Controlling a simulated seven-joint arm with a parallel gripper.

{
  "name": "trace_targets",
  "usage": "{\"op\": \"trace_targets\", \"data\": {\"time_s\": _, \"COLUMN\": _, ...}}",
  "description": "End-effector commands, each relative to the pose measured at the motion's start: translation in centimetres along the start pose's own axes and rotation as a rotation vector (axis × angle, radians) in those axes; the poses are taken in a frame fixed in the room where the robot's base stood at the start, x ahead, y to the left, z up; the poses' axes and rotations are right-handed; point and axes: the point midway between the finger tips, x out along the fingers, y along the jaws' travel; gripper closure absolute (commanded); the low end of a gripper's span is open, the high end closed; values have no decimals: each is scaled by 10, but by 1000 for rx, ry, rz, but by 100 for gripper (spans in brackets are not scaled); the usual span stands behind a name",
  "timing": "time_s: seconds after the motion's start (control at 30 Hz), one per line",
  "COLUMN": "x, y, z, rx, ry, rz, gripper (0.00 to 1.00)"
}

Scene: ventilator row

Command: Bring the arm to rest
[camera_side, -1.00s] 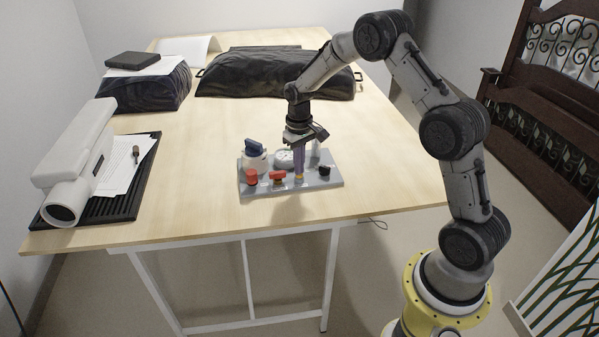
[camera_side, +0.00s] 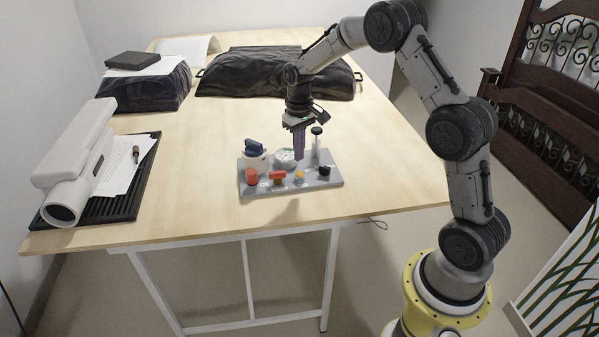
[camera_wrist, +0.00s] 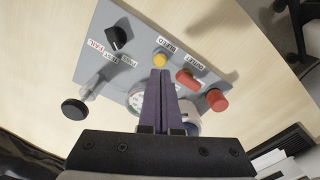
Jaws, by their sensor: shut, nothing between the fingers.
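My gripper (camera_side: 299,156) is shut and empty, pointing down above the grey control panel (camera_side: 250,191) on the table. Its purple fingers also show in the wrist view (camera_wrist: 161,72), in line with the yellow button (camera_wrist: 159,60). In the side view the fingertips stand above and behind the yellow button (camera_side: 299,175), apart from it. The arm is bent over the table from the right.
The panel carries a red button (camera_side: 251,176), a red switch (camera_side: 277,175), a black knob (camera_side: 324,170), a round gauge (camera_side: 284,157) and a black-topped lever (camera_side: 316,131). A black bag (camera_side: 270,75) lies behind. The table's middle left is clear.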

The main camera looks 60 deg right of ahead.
Motion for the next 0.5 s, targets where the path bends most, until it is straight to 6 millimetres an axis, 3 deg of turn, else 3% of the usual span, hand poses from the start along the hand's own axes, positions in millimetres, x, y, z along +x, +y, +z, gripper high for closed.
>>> {"op": "trace_targets", "data": {"time_s": 0.2, "x": -11, "y": 0, "z": 0, "rx": 0, "ry": 1, "rz": 0, "gripper": 100}}
{"op": "trace_targets", "data": {"time_s": 0.5, "x": -12, "y": -1, "z": 0, "rx": -1, "ry": 1, "rz": 0, "gripper": 100}}
